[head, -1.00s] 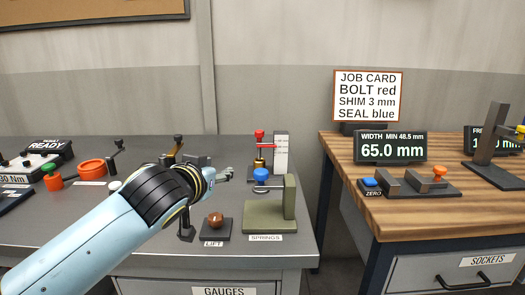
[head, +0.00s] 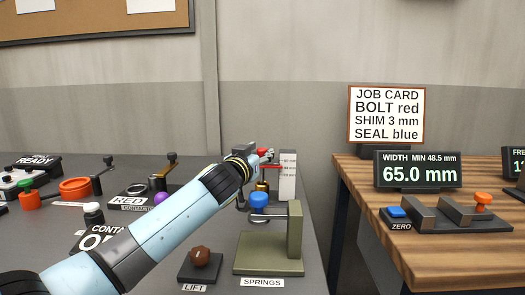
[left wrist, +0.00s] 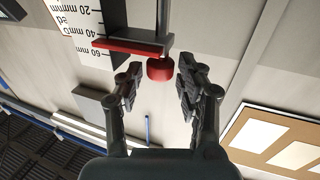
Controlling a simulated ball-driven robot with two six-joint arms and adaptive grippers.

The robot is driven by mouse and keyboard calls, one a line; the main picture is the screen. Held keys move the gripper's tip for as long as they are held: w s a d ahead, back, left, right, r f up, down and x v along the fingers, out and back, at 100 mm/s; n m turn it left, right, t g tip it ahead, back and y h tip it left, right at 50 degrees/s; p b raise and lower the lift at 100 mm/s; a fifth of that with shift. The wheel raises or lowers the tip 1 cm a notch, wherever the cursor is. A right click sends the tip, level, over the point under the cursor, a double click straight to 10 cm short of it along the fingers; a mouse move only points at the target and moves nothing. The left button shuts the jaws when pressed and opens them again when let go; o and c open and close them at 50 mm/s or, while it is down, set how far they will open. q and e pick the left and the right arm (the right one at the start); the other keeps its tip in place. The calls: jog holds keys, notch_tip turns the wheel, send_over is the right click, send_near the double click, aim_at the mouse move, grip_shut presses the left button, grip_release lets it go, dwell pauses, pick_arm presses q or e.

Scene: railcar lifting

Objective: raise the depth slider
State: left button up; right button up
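The depth slider shows as a red round knob (left wrist: 160,68) and a red pointer bar (left wrist: 127,46) in the left wrist view, which looks upside down. The pointer crosses a white scale card (left wrist: 82,22) marked in mm. In the head view the scale card (head: 288,172) stands behind the springs fixture, with the red part (head: 264,153) at its left, partly covered by my gripper. My left gripper (left wrist: 159,68) is open, its fingertips one on each side of the red knob with gaps visible. It reaches the slider in the head view (head: 265,157). My right gripper is out of view.
The springs fixture (head: 294,232) with a blue knob (head: 259,199) stands just in front of the slider. The lift knob (head: 201,256) is nearer, below my left arm. A wooden bench (head: 450,245) with a width display (head: 418,171) stands to the right, across a gap.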

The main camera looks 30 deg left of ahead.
pick_arm(q)
jog(key=shift+x, duration=1.1)
grip_shut()
